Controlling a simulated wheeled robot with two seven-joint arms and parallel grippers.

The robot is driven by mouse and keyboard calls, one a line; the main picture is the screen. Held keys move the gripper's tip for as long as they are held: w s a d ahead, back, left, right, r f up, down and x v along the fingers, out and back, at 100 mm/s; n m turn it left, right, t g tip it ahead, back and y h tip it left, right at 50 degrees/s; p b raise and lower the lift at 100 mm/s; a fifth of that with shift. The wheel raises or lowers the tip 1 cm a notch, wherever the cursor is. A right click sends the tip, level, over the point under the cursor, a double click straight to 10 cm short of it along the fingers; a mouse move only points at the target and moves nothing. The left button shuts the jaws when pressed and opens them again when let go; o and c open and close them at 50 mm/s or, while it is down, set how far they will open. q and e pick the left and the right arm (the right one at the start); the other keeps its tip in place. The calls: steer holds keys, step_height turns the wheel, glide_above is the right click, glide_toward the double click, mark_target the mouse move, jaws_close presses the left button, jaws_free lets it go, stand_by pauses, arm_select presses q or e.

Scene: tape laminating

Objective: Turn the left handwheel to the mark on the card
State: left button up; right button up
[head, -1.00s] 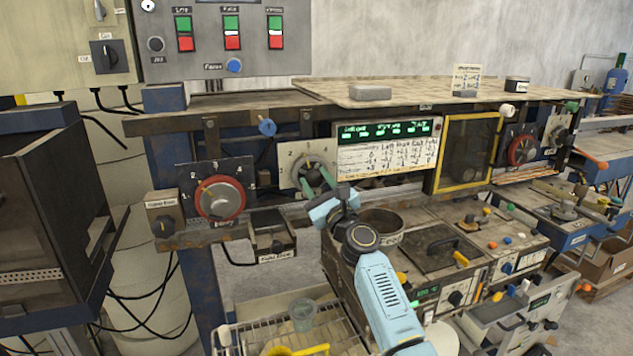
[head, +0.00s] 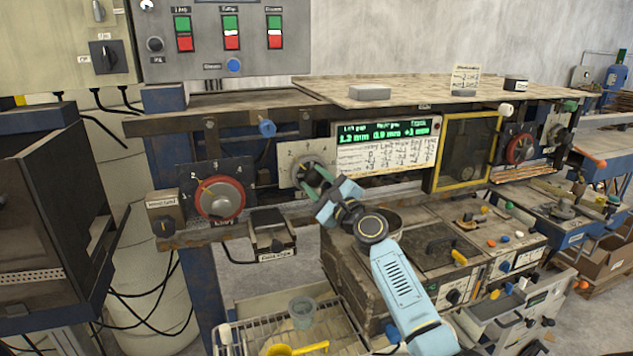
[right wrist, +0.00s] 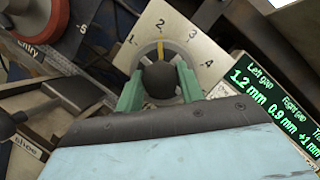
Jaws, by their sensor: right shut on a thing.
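The handwheel (head: 309,166) on a pale plate numbered 1 to 4 is grey, left of the green display. In the right wrist view its dark round knob (right wrist: 159,82) sits between the green fingers of my right gripper (right wrist: 160,90), which is shut on it. The yellow pointer (right wrist: 160,49) stands close to the 2. In the head view my right gripper (head: 314,182) partly covers the wheel. A small printed card (head: 465,80) stands on the tabletop; its writing is too small to read. My left gripper is out of view.
The display (head: 388,131) reads left gap 1.2 mm, right gap 0.9 mm. A red handwheel (head: 220,198) marked Entry is close on the left. A printed table (head: 385,156) hangs below the display. A yellow-framed window (head: 467,152) is to the right.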

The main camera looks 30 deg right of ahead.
steer(key=o, duration=1)
steer(key=b+v, duration=0.1)
steer(key=v, duration=1.2)
steer(key=shift+s, duration=0.3)
